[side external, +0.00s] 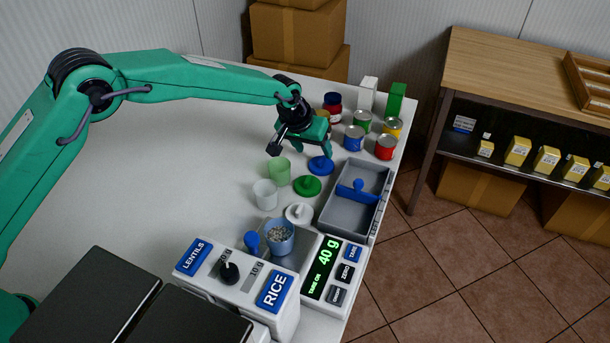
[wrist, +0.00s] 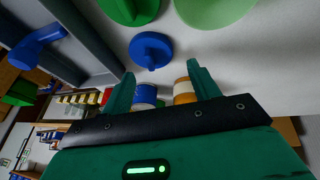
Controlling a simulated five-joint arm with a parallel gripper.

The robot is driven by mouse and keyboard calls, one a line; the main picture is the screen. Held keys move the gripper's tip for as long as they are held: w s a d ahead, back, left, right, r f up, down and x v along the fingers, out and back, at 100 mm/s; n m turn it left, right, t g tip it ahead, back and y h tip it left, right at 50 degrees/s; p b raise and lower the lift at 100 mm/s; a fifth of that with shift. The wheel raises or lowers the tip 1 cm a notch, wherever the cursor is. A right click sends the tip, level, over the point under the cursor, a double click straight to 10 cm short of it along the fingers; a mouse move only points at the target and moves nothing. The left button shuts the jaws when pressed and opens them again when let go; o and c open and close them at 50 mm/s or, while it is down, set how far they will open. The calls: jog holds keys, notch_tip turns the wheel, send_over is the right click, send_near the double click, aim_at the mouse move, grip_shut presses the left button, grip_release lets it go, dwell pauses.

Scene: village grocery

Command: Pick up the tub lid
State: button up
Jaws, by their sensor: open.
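Three lids with upright knobs lie on the pale table: a blue lid (side external: 320,165), a green lid (side external: 307,187) and a white lid (side external: 299,213). My gripper (side external: 317,150) is open and empty, just above and behind the blue lid. In the wrist view the blue lid (wrist: 150,50) lies just beyond my open fingertips (wrist: 161,74), with the green lid (wrist: 130,8) farther off. A green tub (side external: 279,172) and a whitish tub (side external: 265,195) stand open left of the lids. A blue tub (side external: 279,241) holding pale grains stands by the scale display.
A grey tray (side external: 346,212) with a blue divider lies right of the lids. Several cans, including a red one (side external: 386,147), and two boxes stand behind my gripper. A LENTILS/RICE dispenser (side external: 240,285) stands in front. The table's left part is clear.

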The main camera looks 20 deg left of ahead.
aim_at(315, 162)
jog(key=shift+x, duration=1.65)
jog(key=shift+c, duration=0.2)
jog(key=c, duration=1)
